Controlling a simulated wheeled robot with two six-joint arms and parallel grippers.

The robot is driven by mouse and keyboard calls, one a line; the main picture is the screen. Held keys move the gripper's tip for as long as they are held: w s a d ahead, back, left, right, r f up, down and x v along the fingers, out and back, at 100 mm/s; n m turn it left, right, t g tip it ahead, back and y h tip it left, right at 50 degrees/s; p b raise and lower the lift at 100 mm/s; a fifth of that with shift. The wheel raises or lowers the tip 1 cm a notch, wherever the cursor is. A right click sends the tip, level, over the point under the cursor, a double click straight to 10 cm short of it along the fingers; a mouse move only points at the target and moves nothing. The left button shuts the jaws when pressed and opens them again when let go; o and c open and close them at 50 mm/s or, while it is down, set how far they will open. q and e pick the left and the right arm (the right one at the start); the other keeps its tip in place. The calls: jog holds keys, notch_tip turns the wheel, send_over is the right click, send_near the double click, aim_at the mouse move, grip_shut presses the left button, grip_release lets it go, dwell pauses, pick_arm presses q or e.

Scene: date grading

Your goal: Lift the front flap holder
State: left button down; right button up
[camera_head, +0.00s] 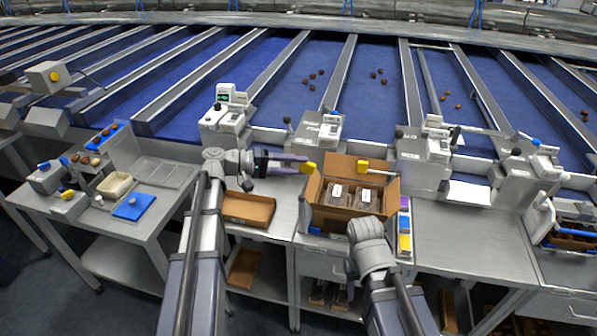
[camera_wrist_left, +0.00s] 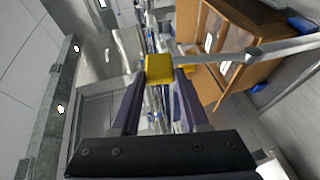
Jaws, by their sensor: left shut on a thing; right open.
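My left gripper (camera_head: 303,163) reaches in from the left, beside the open cardboard box. It is shut on a yellow block (camera_wrist_left: 159,68), which I take to be the grip of the flap holder. In the left wrist view a grey bar (camera_wrist_left: 290,48) runs right from near this block, across the box (camera_wrist_left: 240,55). In the head view the block (camera_head: 308,168) is at the box's upper left corner. The box (camera_head: 341,217) holds dark packs with labels. My right wrist is just in front of the box, but its gripper fingers do not show.
A second yellow block (camera_head: 363,164) is at the box's back edge. A shallow cardboard tray (camera_head: 262,225) lies left of the box. Coloured strips (camera_head: 404,243) lie along its right side. Grey machines (camera_head: 322,135) stand behind. The bench to the right (camera_head: 465,235) is largely clear.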

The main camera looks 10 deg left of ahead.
pick_arm(q)
jog(key=shift+a+f+n+t+h+b, duration=0.3)
jog(key=shift+a+h+b, duration=0.45)
jog(key=shift+b, duration=0.7)
jog(key=shift+a+f+n+t+h+b, duration=0.4)
jog(key=shift+a+b, duration=0.45)
jog(key=shift+b, duration=0.65)
jog(key=shift+a+f+n+t+h+b, duration=0.1)
jog(key=shift+a+f+n+h+b, duration=0.1)
jog(key=shift+a+h+b, duration=0.95)
jog(key=shift+d+y+b, duration=0.3)
jog(key=shift+d+y, duration=0.05)
jog(key=shift+y, duration=0.05)
jog(key=shift+c, duration=2)
grip_release()
jog(key=shift+w, duration=0.1)
jog(key=shift+a, duration=0.1)
jog(key=b+v, duration=0.1)
jog(key=v, duration=0.6)
jog(key=shift+a, duration=0.35)
